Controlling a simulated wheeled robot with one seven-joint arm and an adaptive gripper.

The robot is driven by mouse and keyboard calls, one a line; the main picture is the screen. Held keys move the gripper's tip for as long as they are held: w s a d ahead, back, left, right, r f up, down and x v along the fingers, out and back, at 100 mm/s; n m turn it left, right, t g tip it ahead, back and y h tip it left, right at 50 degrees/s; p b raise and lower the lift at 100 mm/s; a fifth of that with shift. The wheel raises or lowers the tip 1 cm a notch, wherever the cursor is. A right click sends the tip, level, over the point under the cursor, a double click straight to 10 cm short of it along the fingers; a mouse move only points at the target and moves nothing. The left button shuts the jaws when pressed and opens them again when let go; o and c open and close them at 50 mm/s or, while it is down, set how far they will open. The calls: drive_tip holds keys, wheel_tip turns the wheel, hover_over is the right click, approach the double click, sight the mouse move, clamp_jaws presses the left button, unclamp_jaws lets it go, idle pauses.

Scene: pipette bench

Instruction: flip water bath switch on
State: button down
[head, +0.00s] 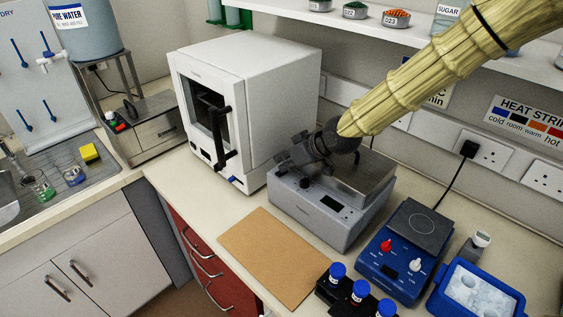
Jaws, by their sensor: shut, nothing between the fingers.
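A grey box-shaped device (318,219) with a metal top and a small dark display on its front stands mid-bench; it looks like the water bath. My gripper (293,166), dark, at the end of my yellow-sleeved arm, is shut and empty over its back left part. The gripper covers that part of the device, and I cannot tell whether they touch. I cannot make out the switch or its position.
A white oven-like cabinet (268,91) with a black handle stands close left of my gripper. A blue hotplate (390,270) is at right, a brown board (268,256) in front. A shelf (390,28) runs behind. Blue-capped bottles (360,292) stand at the front.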

drive_tip(key=shift+s+r, duration=0.15)
drive_tip(key=shift+r, duration=0.15)
drive_tip(key=shift+d+f, duration=0.1)
drive_tip(key=shift+f, duration=0.05)
drive_tip(key=shift+r+p, duration=0.6)
drive_tip(key=shift+r, duration=0.2)
drive_tip(key=shift+w+d+r+p, duration=0.15)
drive_tip(key=shift+r+p, duration=0.35)
drive_tip(key=shift+r, duration=0.1)
drive_tip(key=shift+w+d+r+p, duration=0.1)
drive_tip(key=shift+w+r+p, duration=0.05)
drive_tip(key=shift+r+p, duration=0.4)
drive_tip(key=b+v, duration=0.3)
drive_tip(key=v, duration=0.7)
drive_tip(key=shift+f+b, duration=0.1)
drive_tip(key=shift+b, duration=0.35)
